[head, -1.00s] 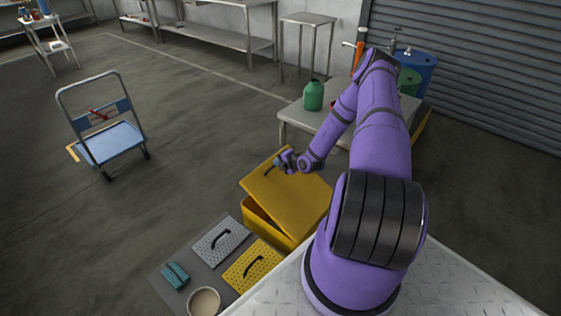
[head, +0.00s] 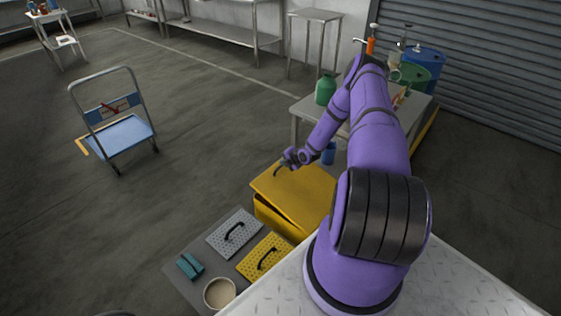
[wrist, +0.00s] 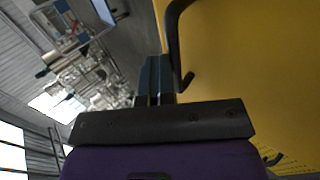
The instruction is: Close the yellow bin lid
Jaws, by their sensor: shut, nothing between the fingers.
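The yellow bin (head: 270,217) stands on the floor left of my base. Its yellow lid (head: 298,192) lies low over it, slightly tilted, with a dark wedge-shaped gap under the near edge. My gripper (head: 284,163) is at the lid's far left edge, by its dark handle (head: 276,171). In the wrist view the fingers (wrist: 155,72) are together and empty, beside the black handle (wrist: 173,40) on the yellow lid (wrist: 250,80). Whether the fingers touch the lid or handle cannot be told.
A grey mat (head: 182,288) near the bin holds a grey perforated plate (head: 226,241), a yellow perforated plate (head: 256,268), teal blocks (head: 190,266) and a round bowl (head: 219,292). A table (head: 308,108) with a green bottle (head: 326,90) stands behind. A blue cart (head: 122,138) stands left; floor between is clear.

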